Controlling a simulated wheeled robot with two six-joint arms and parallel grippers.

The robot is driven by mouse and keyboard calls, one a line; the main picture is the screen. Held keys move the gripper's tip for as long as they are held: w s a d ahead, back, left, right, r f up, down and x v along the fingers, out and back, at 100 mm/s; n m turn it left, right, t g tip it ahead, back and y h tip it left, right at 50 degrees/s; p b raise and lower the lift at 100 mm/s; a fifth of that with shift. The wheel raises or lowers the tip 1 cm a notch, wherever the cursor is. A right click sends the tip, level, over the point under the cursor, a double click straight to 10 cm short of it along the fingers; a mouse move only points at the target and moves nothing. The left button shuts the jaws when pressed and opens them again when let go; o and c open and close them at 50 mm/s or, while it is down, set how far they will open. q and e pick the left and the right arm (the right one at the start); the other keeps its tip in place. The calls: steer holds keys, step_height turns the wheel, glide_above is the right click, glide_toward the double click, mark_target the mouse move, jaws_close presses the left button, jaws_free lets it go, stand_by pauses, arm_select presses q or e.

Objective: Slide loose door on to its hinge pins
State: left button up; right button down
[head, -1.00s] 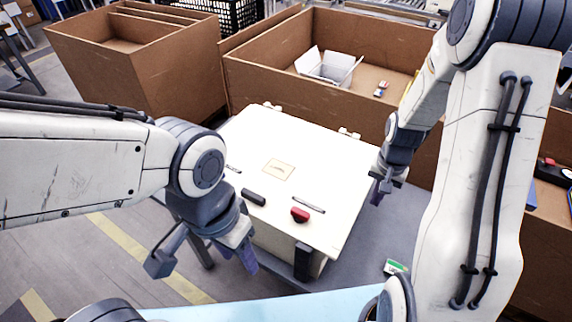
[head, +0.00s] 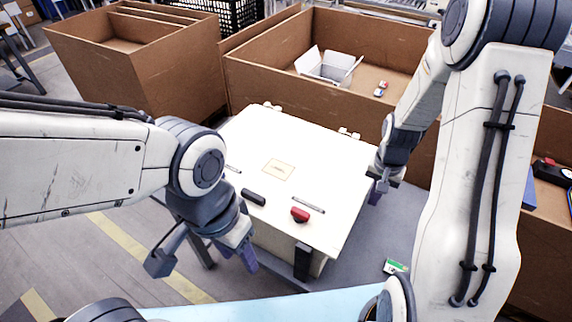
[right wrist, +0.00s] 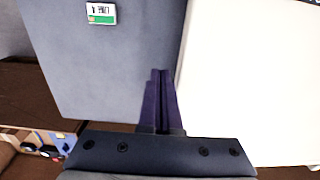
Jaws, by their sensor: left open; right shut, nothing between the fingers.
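A broad white panel (head: 325,165), which looks like the door, lies flat on a pale box-like body (head: 275,240). It has a black handle (head: 253,197) near its left front edge and a small label. Two small white fittings, possibly hinge parts, show at its far edge: one at the left (head: 272,106), one at the right (head: 349,133). Hinge pins cannot be made out. My left gripper (head: 205,258) is open and empty in front of the panel's left side. My right gripper (head: 377,192) is shut and empty beside the panel's right edge; it also shows in the right wrist view (right wrist: 161,100).
A red object (head: 300,214) and a thin grey strip (head: 308,205) are on the panel. A green-and-white card (head: 396,267) lies on the grey surface at right. Brown bins (head: 300,85) stand behind, one holding an open white box (head: 328,67). Grey surface right of the panel is mostly clear.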

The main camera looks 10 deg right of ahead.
steer(key=shift+w+a, duration=0.15)
steer(key=shift+w+a, duration=0.25)
steer(key=shift+a, duration=0.05)
steer(key=shift+a, duration=0.1)
steer(key=shift+w+a, duration=0.7)
steer(key=shift+a, duration=0.15)
steer(key=shift+d, duration=0.1)
steer(key=shift+s+d+p, duration=0.3)
steer(key=shift+s+d, duration=0.1)
steer(key=shift+d, duration=0.05)
step_height(320, 180, up, 7)
steer(key=p, duration=0.6)
glide_above(362, 193)
steer(key=shift+s+d, duration=0.4)
steer(key=shift+d, duration=0.05)
